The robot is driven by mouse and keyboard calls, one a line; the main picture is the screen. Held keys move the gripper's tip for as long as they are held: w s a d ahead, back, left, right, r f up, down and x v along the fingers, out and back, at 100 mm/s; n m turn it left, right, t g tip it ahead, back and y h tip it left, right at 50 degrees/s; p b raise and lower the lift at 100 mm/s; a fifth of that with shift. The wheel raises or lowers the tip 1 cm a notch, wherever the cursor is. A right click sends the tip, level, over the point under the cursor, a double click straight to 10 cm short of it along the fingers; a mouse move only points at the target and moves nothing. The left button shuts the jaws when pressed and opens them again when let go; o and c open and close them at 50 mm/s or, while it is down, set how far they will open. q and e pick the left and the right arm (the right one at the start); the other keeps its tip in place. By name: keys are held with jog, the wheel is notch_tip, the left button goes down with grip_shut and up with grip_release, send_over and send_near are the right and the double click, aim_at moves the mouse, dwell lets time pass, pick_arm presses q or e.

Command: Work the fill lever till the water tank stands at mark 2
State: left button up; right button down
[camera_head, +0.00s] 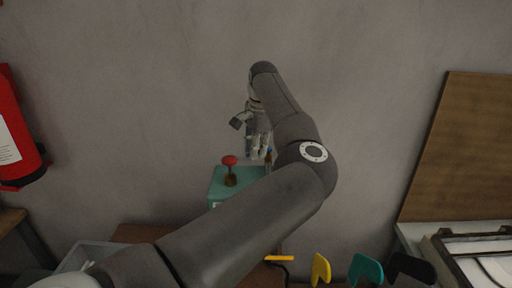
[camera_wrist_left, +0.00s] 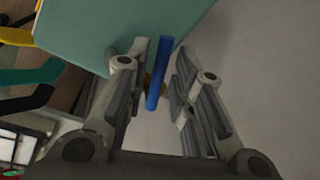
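A teal box (camera_head: 217,186), which looks like the tank's housing, stands against the wall beyond my left arm. It also shows in the left wrist view (camera_wrist_left: 100,25). A red knob (camera_head: 229,161) on a brown stem stands on it. A blue lever (camera_wrist_left: 159,72) shows in the left wrist view. My left gripper (camera_head: 259,150) is above the box's right side. Its fingers (camera_wrist_left: 163,58) are open on either side of the blue lever, with gaps visible. My arm hides part of the box. No water level or marks are readable. My right gripper is out of view.
A red fire extinguisher (camera_head: 14,130) is at the left wall. Yellow (camera_head: 320,269), teal (camera_head: 365,269) and black (camera_head: 410,268) flat shapes stand at the front. A brown board (camera_head: 460,150) leans at the right above a white-and-dark frame. A grey bin (camera_head: 85,256) is at lower left.

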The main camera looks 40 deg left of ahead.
pick_arm(q)
grip_shut()
jog(key=shift+w+a+f+m+b, duration=0.15)
jog(key=shift+a+m+b, duration=0.2)
jog(key=shift+m+b, duration=0.35)
jog(key=shift+w+a+m+t+b, duration=0.15)
jog(key=shift+m+b, duration=0.1)
jog(key=shift+m, duration=0.3)
jog(key=shift+w+a+m+t+b, duration=0.1)
jog(key=shift+a+m+t+b, duration=0.1)
jog(key=shift+m, duration=0.35)
jog(key=shift+w+a+m+h, duration=0.2)
jog(key=shift+a+m+h, duration=0.1)
jog(key=shift+m, duration=0.7)
jog(key=shift+d, duration=0.1)
jog(key=shift+o, duration=1.9)
grip_release()
